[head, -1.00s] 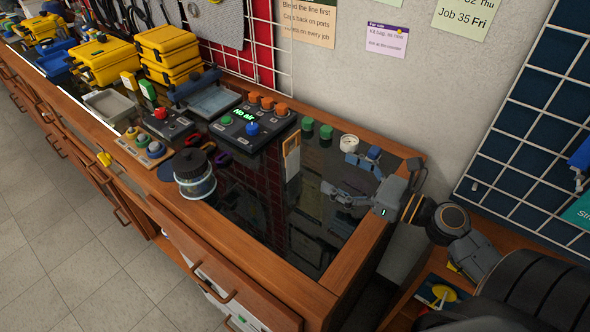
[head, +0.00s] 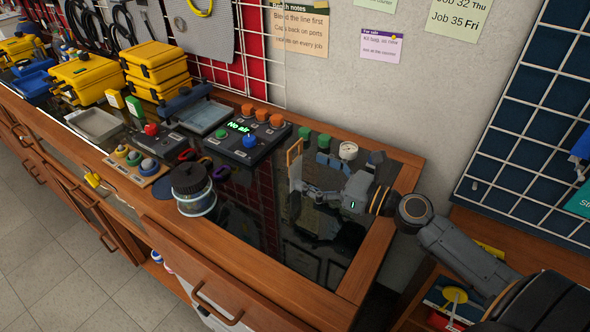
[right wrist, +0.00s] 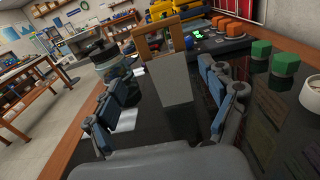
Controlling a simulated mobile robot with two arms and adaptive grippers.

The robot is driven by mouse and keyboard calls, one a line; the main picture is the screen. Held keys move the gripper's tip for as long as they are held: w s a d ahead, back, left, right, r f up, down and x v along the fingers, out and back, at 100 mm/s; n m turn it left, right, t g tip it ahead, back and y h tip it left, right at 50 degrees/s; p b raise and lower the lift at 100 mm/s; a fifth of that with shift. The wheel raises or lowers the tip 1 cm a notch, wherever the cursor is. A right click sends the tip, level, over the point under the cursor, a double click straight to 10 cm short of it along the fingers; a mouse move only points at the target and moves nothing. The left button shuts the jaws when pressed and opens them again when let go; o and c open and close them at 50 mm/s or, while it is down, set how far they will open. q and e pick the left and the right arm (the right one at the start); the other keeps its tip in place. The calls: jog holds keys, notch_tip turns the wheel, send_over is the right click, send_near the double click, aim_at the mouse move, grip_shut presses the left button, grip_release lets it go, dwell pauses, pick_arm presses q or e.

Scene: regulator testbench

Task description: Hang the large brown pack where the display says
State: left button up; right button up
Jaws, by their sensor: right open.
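An upright flat pack with a brown, frame-like upper part and a pale grey lower part (head: 295,160) stands on the dark bench top. In the right wrist view its grey face (right wrist: 168,98) shows ahead, with the brown frame above. My right gripper (head: 316,176) is open, low over the bench, just right of the pack. In the right wrist view its blue-padded fingers (right wrist: 163,112) spread either side of the pack's lower part; I cannot tell whether they touch it. A black box's lit display (head: 238,127) reads "No air". My left gripper is not in view.
A clear jar with a black lid (head: 192,188) stands left of the pack. Green caps (head: 314,139) and a round gauge (head: 348,150) stand behind my right gripper. A wall grid (head: 530,130) is at the right. The bench's front right is clear.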

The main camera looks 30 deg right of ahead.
aim_at(300, 165)
jog(key=shift+w+a, duration=0.15)
jog(key=shift+w, duration=0.4)
jog(key=p+x, duration=0.1)
jog(key=x, duration=0.3)
jog(key=shift+w+f, duration=0.15)
jog(key=shift+f, duration=0.05)
jog(key=c, duration=1.1)
